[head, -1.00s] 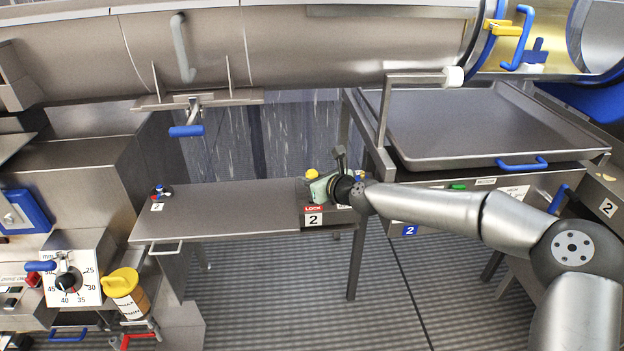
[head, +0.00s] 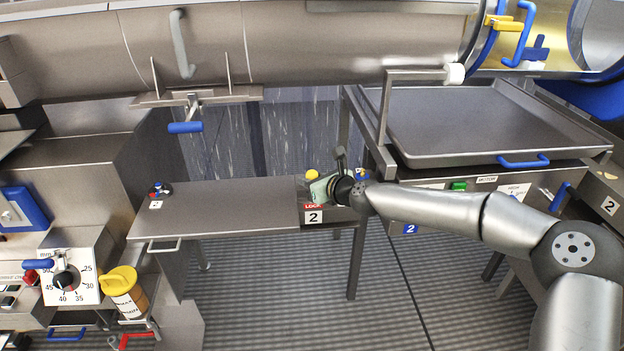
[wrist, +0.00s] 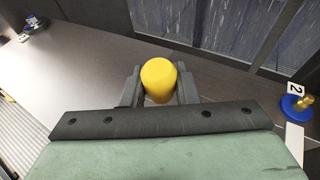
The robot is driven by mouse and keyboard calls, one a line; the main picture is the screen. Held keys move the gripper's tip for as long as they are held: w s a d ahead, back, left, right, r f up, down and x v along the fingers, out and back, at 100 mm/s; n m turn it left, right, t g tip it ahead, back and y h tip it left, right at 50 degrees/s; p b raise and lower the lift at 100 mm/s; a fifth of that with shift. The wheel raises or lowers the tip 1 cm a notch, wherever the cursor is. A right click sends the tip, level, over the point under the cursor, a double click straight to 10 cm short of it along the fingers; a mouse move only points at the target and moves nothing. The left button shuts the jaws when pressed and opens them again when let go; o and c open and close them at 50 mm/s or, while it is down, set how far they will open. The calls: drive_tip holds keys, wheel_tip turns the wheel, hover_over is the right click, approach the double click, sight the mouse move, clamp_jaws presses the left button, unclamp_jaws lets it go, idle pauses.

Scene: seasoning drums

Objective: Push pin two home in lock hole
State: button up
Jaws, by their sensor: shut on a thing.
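The yellow pin (wrist: 158,78) stands between my gripper's two dark fingers in the wrist view, with its rounded yellow top showing. My gripper (wrist: 159,87) is shut on it. In the head view the yellow pin (head: 312,174) shows just left of my gripper (head: 322,181), above the red LOCK label (head: 313,207) and the number 2 plate (head: 314,217) at the table's right end. The lock hole and the pin's lower part are hidden, so I cannot tell how deep the pin sits.
The grey table (head: 225,205) is mostly bare. A small blue-and-red fitting (head: 160,189) stands at its left end. A blue fitting with a brass top (wrist: 296,105) is near the number 2 tag in the wrist view. A large tray (head: 480,120) lies right, and a steel drum (head: 300,45) hangs above.

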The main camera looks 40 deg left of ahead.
drive_tip(key=shift+f+b, duration=1.7)
drive_tip(key=shift+f, duration=0.55)
drive_tip(key=o, duration=1.1)
drive_tip(key=shift+c, duration=0.2)
drive_tip(key=v, duration=1.7)
drive_tip(key=shift+d, duration=0.15)
drive_tip(key=shift+s+r, duration=0.1)
